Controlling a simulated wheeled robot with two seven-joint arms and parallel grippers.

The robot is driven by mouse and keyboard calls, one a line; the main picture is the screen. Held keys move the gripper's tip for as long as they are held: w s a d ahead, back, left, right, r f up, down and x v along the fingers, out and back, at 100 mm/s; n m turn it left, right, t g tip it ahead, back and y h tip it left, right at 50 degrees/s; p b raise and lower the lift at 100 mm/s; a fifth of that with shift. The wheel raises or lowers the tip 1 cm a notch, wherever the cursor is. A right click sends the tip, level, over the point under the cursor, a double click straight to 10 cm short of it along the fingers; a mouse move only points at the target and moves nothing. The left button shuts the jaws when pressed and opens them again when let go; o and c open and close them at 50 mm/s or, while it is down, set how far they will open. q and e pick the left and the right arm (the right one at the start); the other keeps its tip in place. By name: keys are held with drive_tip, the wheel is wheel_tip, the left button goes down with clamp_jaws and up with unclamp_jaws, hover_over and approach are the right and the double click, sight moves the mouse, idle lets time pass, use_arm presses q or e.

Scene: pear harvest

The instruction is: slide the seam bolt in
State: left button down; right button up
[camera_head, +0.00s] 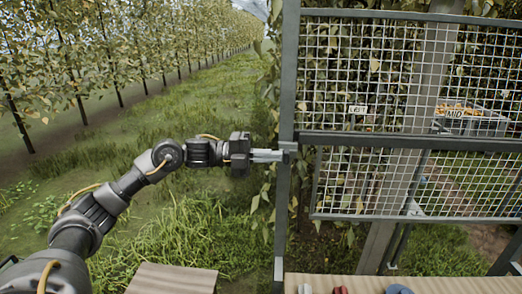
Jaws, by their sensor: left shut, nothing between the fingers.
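My left arm comes in from the left and its gripper (279,155) points right, with its fingers shut and empty. The fingertips are at a grey metal post (286,80) at the left edge of a mesh gate. A small light grey fitting (289,146) shows on the post at the fingertips, level with the gate's middle rail. It may be the seam bolt, but it is too small to be sure. I cannot tell whether the fingertips touch it. My right gripper is not in view.
The upper mesh panel (350,75) and lower mesh panel (380,180) fill the right side. Behind them stands a crate (490,125) labelled MID. A wooden board (430,285) with small red, blue and white items lies at the bottom. Grass and tree rows are left.

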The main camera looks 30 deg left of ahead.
sight(285, 163)
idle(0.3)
use_arm(q)
drive_tip(key=x, duration=0.4)
drive_tip(key=shift+a+b, duration=0.15)
drive_tip(key=shift+b, duration=0.15)
drive_tip(key=shift+a+f, duration=0.1)
drive_tip(key=shift+a, duration=0.1)
drive_tip(key=b+v, duration=0.6)
drive_tip(key=v, duration=0.7)
drive_tip(key=shift+s+a, duration=0.25)
